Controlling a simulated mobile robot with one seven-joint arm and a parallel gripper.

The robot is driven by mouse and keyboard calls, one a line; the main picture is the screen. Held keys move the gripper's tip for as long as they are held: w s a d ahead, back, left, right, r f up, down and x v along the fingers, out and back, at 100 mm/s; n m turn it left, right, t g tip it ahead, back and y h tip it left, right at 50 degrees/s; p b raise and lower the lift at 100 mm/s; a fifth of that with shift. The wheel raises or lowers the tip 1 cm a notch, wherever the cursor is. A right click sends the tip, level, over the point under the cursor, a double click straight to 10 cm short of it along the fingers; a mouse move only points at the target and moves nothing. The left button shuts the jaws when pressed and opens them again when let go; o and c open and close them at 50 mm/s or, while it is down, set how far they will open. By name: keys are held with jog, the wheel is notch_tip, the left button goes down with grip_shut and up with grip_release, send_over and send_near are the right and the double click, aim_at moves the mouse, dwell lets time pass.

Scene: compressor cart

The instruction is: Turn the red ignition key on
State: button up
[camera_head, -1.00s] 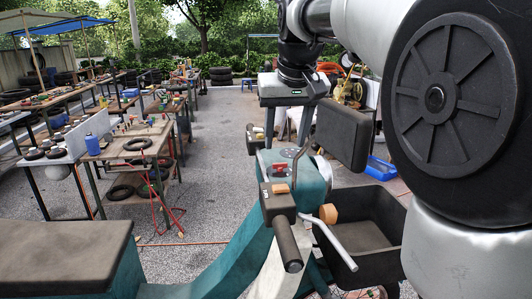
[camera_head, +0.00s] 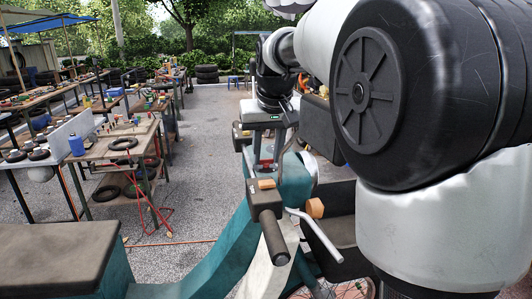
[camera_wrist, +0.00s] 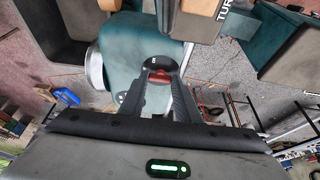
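The red ignition key (camera_wrist: 158,77) sits on the teal cart housing (camera_wrist: 130,52). In the head view the key (camera_head: 267,164) shows between the fingers of my gripper (camera_head: 267,158). In the wrist view my gripper (camera_wrist: 159,70) reaches down with one finger on each side of the key. The red part fills most of the space between the fingertips. I cannot tell whether the fingers press on it or stand slightly apart from it.
A dark handle grip (camera_head: 272,237) and bent metal lever (camera_head: 318,238) stand in front of the key. A black bin (camera_head: 340,225) is at the right. A black padded seat (camera_head: 60,258) is front left. Cluttered workbenches (camera_head: 122,143) stand beyond open gravel.

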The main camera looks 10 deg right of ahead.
jog(key=shift+a+m, duration=0.1)
jog(key=shift+m, duration=0.3)
jog(key=shift+c, duration=0.4)
jog(key=m+h, duration=0.1)
jog(key=m, duration=0.3)
jog(key=m+h, duration=0.1)
jog(key=shift+w+a+m+g+h, duration=0.15)
jog(key=shift+a+m+g+h, duration=0.15)
jog(key=shift+m, duration=0.1)
jog(key=m, duration=0.2)
jog(key=m+g+h, duration=0.1)
jog(key=m, duration=0.2)
jog(key=shift+w+a+r, duration=0.1)
jog(key=shift+w+a, duration=0.05)
jog(key=shift+w, duration=0.05)
jog(key=shift+m, duration=0.3)
jog(key=o, duration=1)
jog(key=shift+g, duration=0.3)
jog(key=shift+o, duration=0.2)
jog(key=v, duration=1.7)
jog(key=shift+a, duration=0.3)
